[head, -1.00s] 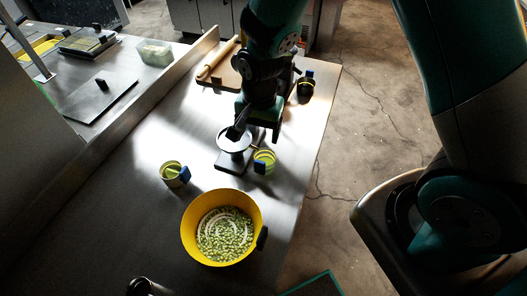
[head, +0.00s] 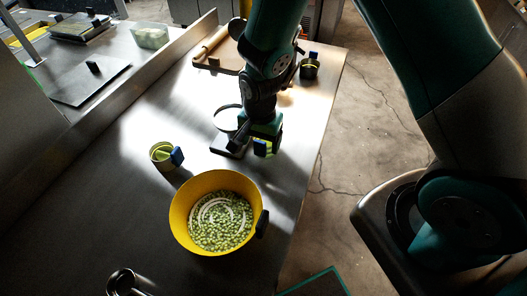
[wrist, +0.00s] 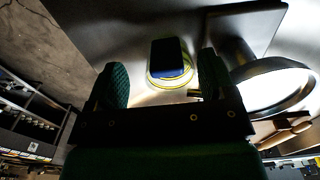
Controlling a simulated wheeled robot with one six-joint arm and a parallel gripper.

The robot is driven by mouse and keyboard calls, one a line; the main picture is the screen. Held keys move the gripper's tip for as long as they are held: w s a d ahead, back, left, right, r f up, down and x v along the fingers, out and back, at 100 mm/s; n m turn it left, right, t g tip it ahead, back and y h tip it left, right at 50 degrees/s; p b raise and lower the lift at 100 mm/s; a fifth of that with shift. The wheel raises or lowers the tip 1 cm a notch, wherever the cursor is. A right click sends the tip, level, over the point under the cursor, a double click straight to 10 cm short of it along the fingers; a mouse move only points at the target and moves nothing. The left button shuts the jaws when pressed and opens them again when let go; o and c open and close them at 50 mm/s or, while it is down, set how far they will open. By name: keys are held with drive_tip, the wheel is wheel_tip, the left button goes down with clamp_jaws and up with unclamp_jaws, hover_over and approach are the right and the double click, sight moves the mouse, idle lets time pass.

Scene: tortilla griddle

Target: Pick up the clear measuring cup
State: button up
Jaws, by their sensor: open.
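The clear measuring cup (head: 262,148), with a yellow-green rim band and a blue handle, stands on the steel table beside the scale. In the head view my gripper (head: 264,133) is low over it and hides most of it. In the wrist view the cup's blue handle and rim (wrist: 171,64) show between the two green finger pads, with gaps on both sides. My gripper (wrist: 163,68) is open and holds nothing. I cannot tell how deep the fingers reach beside the cup.
A small scale (head: 228,146) with a round dish is close at the cup's left. A yellow bowl (head: 182,232) of green pieces stands in front. Another blue-handled cup (head: 160,157) is farther left; a dark one (head: 309,70) stands behind. The table's right edge is near.

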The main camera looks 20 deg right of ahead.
sight(260, 156)
drive_tip(key=f+b, duration=0.2)
drive_tip(key=f, duration=0.1)
drive_tip(key=f+b, duration=0.2)
drive_tip(key=shift+w, duration=0.4)
drive_tip(key=shift+r, duration=0.1)
drive_tip(key=c, duration=1.2)
